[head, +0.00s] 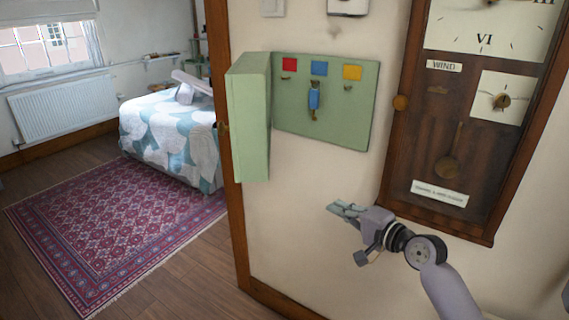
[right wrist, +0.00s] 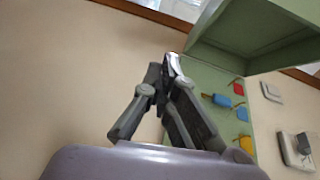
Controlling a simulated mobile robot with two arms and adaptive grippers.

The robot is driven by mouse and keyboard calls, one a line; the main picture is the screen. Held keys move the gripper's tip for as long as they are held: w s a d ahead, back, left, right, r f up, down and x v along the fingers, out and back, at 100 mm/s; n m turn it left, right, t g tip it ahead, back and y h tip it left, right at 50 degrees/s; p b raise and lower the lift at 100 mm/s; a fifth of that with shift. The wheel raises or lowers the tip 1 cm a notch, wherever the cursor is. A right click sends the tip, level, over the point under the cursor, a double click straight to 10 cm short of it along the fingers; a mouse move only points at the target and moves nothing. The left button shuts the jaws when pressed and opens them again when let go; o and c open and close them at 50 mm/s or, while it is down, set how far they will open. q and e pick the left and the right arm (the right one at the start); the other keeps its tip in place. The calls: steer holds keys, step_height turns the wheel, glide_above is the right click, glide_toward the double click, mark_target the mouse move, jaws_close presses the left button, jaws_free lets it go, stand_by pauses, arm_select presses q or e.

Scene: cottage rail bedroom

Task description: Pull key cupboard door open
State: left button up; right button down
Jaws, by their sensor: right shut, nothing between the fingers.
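The key cupboard is a pale green case on the cream wall. Its back panel (head: 353,118) shows in the head view, with red, blue and yellow labels above small hooks. A key with a blue tag (head: 314,99) hangs under the blue label. The cupboard door (head: 249,120) stands wide open on the left side, sticking out from the wall; it also shows at the top of the right wrist view (right wrist: 262,28). My right gripper (head: 343,209) is shut and empty, below the cupboard and apart from the door. My left gripper is not in view.
A dark wooden wall clock (head: 440,130) with a small round knob hangs right of the cupboard. A wooden door frame (head: 232,200) runs down at the left. Beyond it are a bed (head: 172,135), a red patterned rug (head: 120,225) and a radiator (head: 63,105). The wall below the cupboard is bare.

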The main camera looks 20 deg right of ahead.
steer(key=s+a+r+y, duration=0.1)
steer(key=a+r, duration=0.1)
steer(key=r, duration=0.3)
steer(key=s+a+r+y, duration=0.2)
steer(key=r, duration=0.3)
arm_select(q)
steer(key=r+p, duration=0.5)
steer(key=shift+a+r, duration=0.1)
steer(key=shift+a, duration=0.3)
arm_select(e)
steer(key=s+a+x, duration=0.1)
steer(key=x, duration=1.2)
steer(key=shift+a+r+n+t, duration=0.3)
